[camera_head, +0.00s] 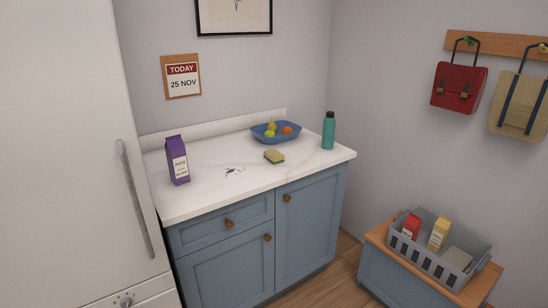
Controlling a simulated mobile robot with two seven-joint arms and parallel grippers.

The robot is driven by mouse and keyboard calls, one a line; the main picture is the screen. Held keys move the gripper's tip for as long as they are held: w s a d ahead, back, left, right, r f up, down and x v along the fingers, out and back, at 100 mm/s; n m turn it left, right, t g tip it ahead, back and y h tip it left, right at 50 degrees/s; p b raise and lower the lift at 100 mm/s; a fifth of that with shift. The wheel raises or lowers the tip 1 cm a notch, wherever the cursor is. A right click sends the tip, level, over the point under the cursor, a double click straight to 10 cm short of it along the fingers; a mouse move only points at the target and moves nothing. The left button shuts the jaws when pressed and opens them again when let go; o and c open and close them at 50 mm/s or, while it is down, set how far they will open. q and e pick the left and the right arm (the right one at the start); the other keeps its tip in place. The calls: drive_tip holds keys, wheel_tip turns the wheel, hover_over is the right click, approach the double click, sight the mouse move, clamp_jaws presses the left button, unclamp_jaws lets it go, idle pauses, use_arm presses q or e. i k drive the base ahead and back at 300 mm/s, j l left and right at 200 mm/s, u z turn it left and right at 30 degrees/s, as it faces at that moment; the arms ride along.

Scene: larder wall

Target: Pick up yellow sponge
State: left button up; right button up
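Neither of my grippers shows in the head view.
A blue bowl of fruit (265,134) and a teal bottle (329,131) stand behind. A fridge (70,150) borders the left; a grey crate (471,246) sits on a low bench at right.

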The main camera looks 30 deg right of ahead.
sight(273, 156)
drive_tip(key=i+l, duration=0.2)
drive_tip(key=l, duration=0.15)
drive_tip(key=i+l+u, duration=0.1)
drive_tip(key=l, duration=0.3)
drive_tip(key=i+l, duration=0.25)
drive_tip(key=l, duration=0.15)
drive_tip(key=i+l+u, duration=0.15)
drive_tip(key=l, duration=0.2)
drive_tip(key=i+l, duration=0.15)
drive_tip(key=l, duration=0.25)
